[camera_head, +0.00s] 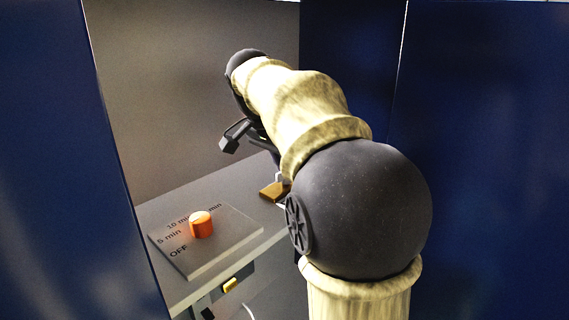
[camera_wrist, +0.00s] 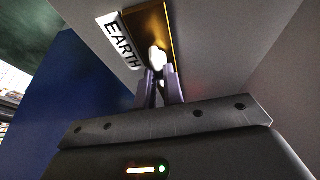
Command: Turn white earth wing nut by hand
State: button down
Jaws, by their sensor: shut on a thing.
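The white earth wing nut (camera_wrist: 157,58) shows in the wrist view on a brass-coloured plate (camera_wrist: 151,22), beside a white label reading EARTH (camera_wrist: 119,41). My gripper (camera_wrist: 158,76) is at the nut, its two fingers close together and shut on its near part. The far part of the nut shows beyond the fingertips. In the head view my arm covers most of the gripper. The brass plate (camera_head: 273,191) lies near the right edge of the grey surface there, and a small white bit of the nut (camera_head: 280,178) shows above it.
An orange knob (camera_head: 201,223) stands on a grey panel (camera_head: 187,266) marked OFF, 5 min and 10 min, left of the brass plate. A small yellow part (camera_head: 230,285) is on the front below. Dark blue walls (camera_head: 480,130) stand on both sides.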

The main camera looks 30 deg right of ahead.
jog(key=c, duration=1.7)
grip_release()
jog(key=shift+r, duration=0.2)
jog(key=shift+o, duration=1)
jog(key=shift+f, duration=0.1)
jog(key=w+b+v, duration=0.1)
jog(key=v, duration=0.6)
jog(key=shift+s+a+r, duration=0.2)
jog(key=shift+s+r, duration=0.05)
jog(key=shift+s, duration=0.3)
